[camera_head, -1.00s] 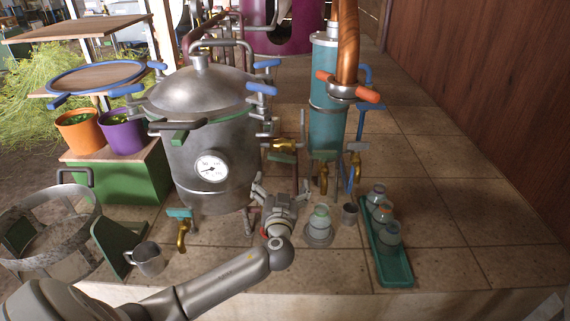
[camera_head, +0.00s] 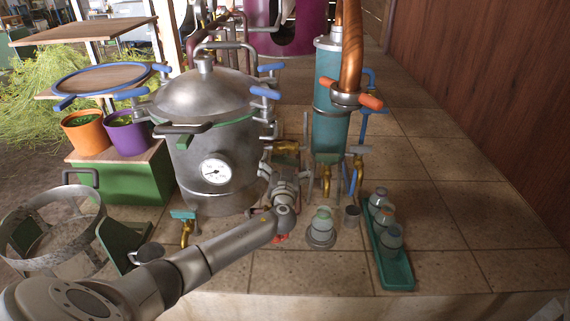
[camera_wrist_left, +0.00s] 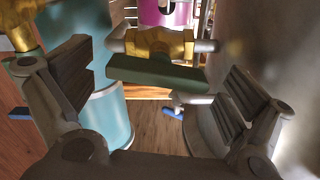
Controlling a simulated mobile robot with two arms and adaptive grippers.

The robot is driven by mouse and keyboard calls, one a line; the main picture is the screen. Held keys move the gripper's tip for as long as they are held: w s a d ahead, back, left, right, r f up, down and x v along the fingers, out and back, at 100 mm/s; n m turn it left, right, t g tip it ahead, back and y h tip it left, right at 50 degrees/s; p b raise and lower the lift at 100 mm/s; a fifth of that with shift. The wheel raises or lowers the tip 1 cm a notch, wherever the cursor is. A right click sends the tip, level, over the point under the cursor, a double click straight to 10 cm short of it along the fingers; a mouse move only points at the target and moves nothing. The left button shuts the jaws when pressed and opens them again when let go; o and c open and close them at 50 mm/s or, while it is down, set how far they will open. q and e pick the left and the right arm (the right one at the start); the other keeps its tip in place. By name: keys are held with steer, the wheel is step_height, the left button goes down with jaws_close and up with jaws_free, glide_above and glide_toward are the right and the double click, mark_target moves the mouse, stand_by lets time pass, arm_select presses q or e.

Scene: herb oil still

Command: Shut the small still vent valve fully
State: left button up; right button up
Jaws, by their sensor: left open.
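The small vent valve (camera_head: 286,146) has a brass body and a green lever handle, at the right side of the steel still pot (camera_head: 215,150). In the left wrist view its brass body (camera_wrist_left: 165,46) lies sideways, with the green lever (camera_wrist_left: 157,72) in front of it, roughly along the pipe. My left gripper (camera_head: 283,168) is just below and in front of the valve, partly hiding the handle. In the wrist view my left gripper (camera_wrist_left: 160,95) is open, its fingers apart on either side of the lever. I see no clear contact. My right gripper is not in view.
The teal condenser (camera_head: 327,110) stands close right of the valve, with brass taps (camera_head: 326,180) below. A lidded jar (camera_head: 321,228), a small cup (camera_head: 351,216) and a green tray (camera_head: 392,268) of jars stand on the tiles. The right tiles are clear.

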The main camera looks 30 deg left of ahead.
arm_select(q)
steer(key=c, duration=1)
steer(key=shift+c, duration=0.2)
